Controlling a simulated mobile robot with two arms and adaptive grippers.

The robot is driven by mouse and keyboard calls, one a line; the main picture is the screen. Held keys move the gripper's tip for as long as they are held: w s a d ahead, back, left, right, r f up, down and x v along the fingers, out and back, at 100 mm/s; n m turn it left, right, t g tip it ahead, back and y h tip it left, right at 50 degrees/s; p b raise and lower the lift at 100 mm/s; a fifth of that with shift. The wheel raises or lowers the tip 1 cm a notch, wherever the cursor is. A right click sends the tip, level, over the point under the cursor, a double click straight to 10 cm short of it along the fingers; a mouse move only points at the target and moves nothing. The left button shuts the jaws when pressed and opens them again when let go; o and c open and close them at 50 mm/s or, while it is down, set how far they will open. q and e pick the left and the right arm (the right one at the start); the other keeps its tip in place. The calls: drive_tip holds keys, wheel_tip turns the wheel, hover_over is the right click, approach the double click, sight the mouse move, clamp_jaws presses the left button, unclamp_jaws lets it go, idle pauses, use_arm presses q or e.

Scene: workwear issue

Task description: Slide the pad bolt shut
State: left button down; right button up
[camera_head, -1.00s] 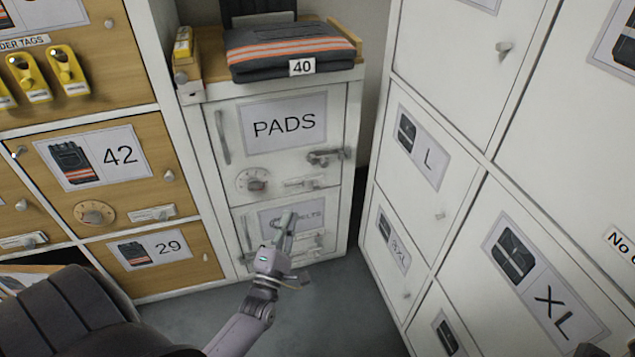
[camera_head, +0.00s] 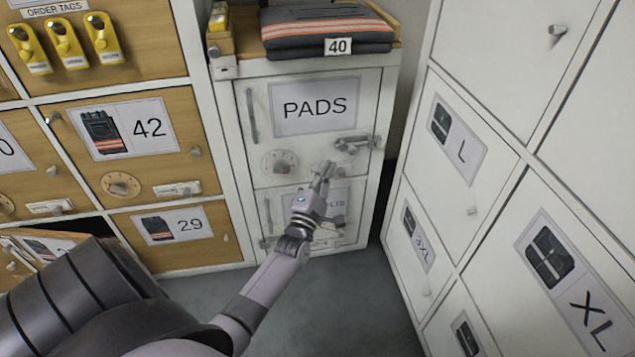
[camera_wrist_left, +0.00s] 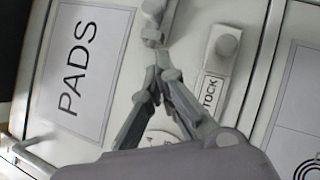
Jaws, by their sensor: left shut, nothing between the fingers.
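The white PADS door (camera_head: 318,105) is closed flush in its cabinet. Its grey metal pad bolt (camera_head: 355,143) sits at the door's right edge, by the frame. Whether the bolt reaches into its keeper is too small to tell. My left gripper (camera_head: 324,168) is shut and empty, in front of the lower right of the door, below and left of the bolt. In the left wrist view my fingertips (camera_wrist_left: 158,62) meet just below part of the bolt (camera_wrist_left: 153,22); I cannot tell whether they touch it. My right gripper is not in view.
The door also has a dial (camera_head: 280,162) and a vertical handle (camera_head: 252,112). A second door sits below, partly behind my arm. White lockers (camera_head: 455,140) stand right.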

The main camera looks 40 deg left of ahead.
sight(351, 154)
use_arm(q)
drive_tip(key=shift+w+d+r, duration=0.3)
drive_tip(key=shift+w+d, duration=0.1)
drive_tip(key=shift+w, duration=0.1)
drive_tip(key=shift+w+d+r, duration=0.25)
drive_tip(key=shift+w+d, duration=0.1)
drive_tip(key=shift+w, duration=0.15)
drive_tip(key=shift+w+d+r, duration=0.15)
drive_tip(key=shift+w, duration=0.05)
drive_tip(key=shift+w+r, duration=0.15)
drive_tip(key=shift+d, duration=0.1)
drive_tip(key=shift+w+d+b, duration=0.4)
drive_tip(key=shift+w+d, duration=0.5)
drive_tip(key=shift+w, duration=0.2)
